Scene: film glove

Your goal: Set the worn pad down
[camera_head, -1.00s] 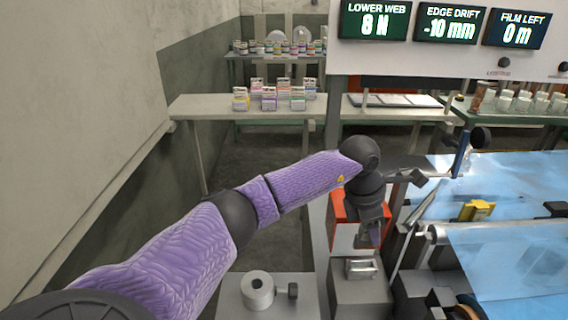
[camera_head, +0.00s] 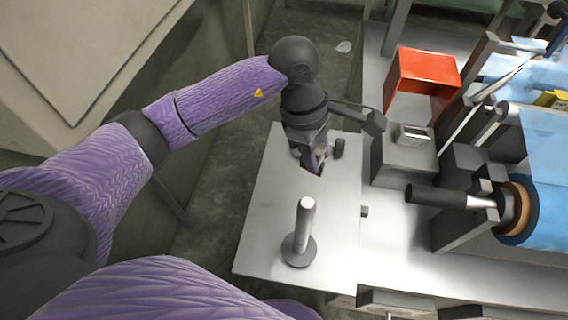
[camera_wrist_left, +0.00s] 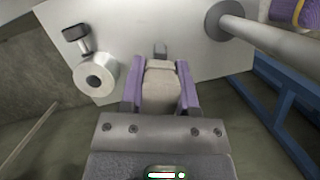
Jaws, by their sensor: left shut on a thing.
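My left gripper (camera_head: 314,168) hangs fingers down over the far part of a pale metal side table (camera_head: 262,215). In the left wrist view its purple fingers (camera_wrist_left: 160,92) are shut on a beige-grey pad (camera_wrist_left: 160,84), the worn pad, held between them with the table beyond. In the head view the pad is mostly hidden by the fingers, and I cannot tell whether it touches the table. My right gripper is in neither view.
An upright metal post (camera_head: 304,222) on a round base stands on the near part of the table. A short hollow cylinder (camera_wrist_left: 96,74) with a dark knob (camera_wrist_left: 76,33) is beside the gripper. A red bin (camera_head: 424,72) and a block with a metal holder (camera_head: 412,134) stand right.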

